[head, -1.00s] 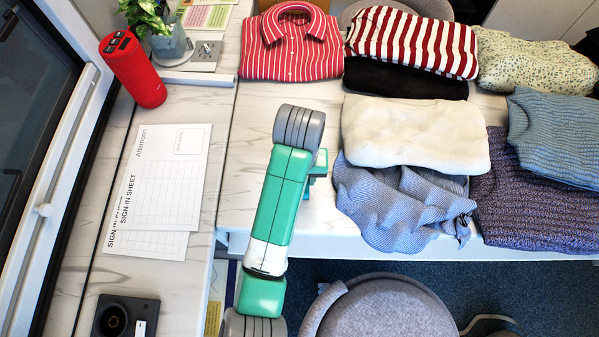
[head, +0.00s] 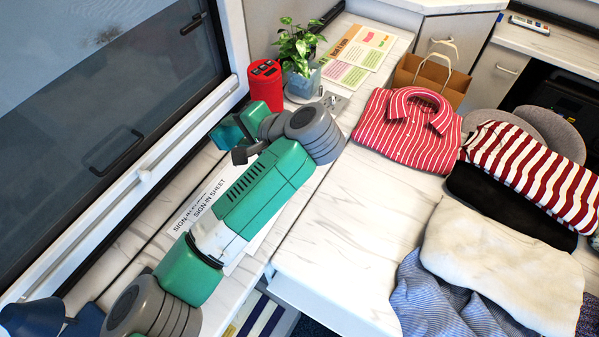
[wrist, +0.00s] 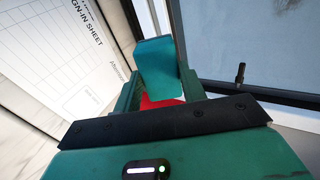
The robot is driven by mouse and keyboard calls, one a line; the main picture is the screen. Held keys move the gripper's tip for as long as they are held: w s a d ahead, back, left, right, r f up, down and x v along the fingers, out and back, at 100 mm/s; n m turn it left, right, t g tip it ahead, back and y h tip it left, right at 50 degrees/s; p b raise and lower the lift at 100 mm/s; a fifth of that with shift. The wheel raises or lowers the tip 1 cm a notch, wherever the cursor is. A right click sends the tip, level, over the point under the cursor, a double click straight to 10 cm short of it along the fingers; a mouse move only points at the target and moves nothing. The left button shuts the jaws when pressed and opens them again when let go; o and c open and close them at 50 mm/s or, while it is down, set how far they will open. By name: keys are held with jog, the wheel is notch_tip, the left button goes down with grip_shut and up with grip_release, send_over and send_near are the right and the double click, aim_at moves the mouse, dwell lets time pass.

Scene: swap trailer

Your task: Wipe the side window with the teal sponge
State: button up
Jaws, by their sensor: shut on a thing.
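The side window (head: 110,85) is a dark framed pane with a black handle on the left of the head view; part of its glass (wrist: 235,40) shows at upper right in the wrist view. My gripper (wrist: 158,92) is shut on a teal block, the teal sponge (wrist: 156,62), which sticks up between its fingers. In the head view my gripper (head: 228,132) is over the narrow counter by the window, beside the red speaker. I cannot tell the sponge from the gripper there, nor see any contact with the glass.
The red speaker (head: 265,84) and a potted plant (head: 300,48) stand at the counter's far end. Sign-in sheets (head: 205,205) lie under my arm. A striped shirt (head: 408,130) and folded clothes (head: 500,255) cover the right. The white counter (head: 340,225) between is bare.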

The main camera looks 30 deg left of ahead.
jog(key=s+a+r+y, duration=0.3)
jog(key=a+r, duration=0.4)
jog(key=a, duration=0.3)
jog(key=s+a+r+y, duration=0.3)
jog(key=a+r, duration=0.4)
jog(key=a, duration=0.4)
jog(key=shift+s+r+n+g, duration=0.3)
jog(key=shift+s+n, duration=0.1)
jog(key=shift+s, duration=0.4)
jog(key=shift+a+b, duration=0.35)
jog(key=shift+a, duration=0.7)
jog(key=shift+w+d+f+b, duration=0.1)
jog(key=shift+w+b, duration=0.3)
jog(key=shift+w, duration=0.8)
jog(key=shift+w+f+b, duration=0.1)
jog(key=shift+w+b, duration=0.3)
jog(key=shift+w, duration=0.8)
jog(key=shift+w+d+r+b, duration=0.1)
jog(key=shift+w+b, duration=0.55)
jog(key=shift+w, duration=1)
jog(key=shift+w+r+b, duration=0.1)
jog(key=shift+w+b, duration=0.55)
jog(key=shift+w, duration=1)
jog(key=shift+f, duration=0.1)
jog(key=shift+s, duration=0.1)
